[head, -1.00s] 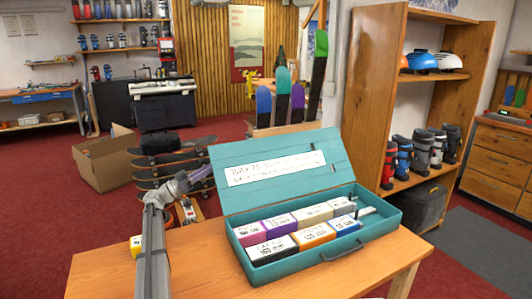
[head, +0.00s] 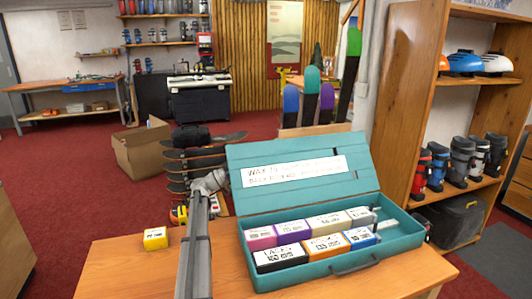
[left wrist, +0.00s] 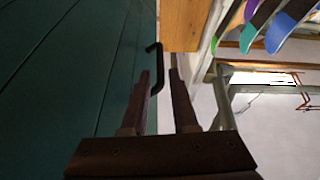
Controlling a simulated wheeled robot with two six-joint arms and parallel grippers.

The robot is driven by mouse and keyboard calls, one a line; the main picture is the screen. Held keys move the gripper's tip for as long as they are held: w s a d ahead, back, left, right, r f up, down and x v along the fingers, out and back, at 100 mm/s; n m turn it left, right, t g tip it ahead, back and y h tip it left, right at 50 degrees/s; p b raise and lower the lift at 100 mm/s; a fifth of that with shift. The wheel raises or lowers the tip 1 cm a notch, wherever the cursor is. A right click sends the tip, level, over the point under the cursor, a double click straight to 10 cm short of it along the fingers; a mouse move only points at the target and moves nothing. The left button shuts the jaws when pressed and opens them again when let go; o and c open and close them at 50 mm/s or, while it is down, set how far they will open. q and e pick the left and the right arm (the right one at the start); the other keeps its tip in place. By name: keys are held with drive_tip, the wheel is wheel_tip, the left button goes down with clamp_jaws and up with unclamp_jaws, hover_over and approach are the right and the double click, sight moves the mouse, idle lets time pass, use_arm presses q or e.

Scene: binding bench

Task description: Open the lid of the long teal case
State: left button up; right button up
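The long teal case (head: 405,243) stands on the wooden bench with its lid (head: 340,182) raised and leaning back, a white label on its inner face. Labelled wax boxes (head: 283,254) in several colours sit inside the case. A dark handle (head: 356,265) is on its front. My left gripper (head: 214,181) is beside the lid's left edge. In the left wrist view, a teal surface (left wrist: 60,70) fills the left, and the two fingers (left wrist: 163,75) stand apart with pale background between them. A black hooked piece (left wrist: 155,65) shows by the left finger. My right gripper is out of view.
A small yellow box (head: 155,239) sits on the bench (head: 130,270) at left. Behind it are a stack of skateboards (head: 180,165) and a cardboard box (head: 142,150) on the red floor. Boot shelves (head: 400,130) stand at right. The bench's front left is clear.

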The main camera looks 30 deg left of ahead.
sight(266, 154)
use_arm(q)
drive_tip(key=p+x, duration=0.1)
drive_tip(key=x, duration=0.3)
drive_tip(key=shift+w+d+r, duration=0.15)
drive_tip(key=shift+w, duration=0.05)
clamp_jaws()
idle(0.8)
idle(0.4)
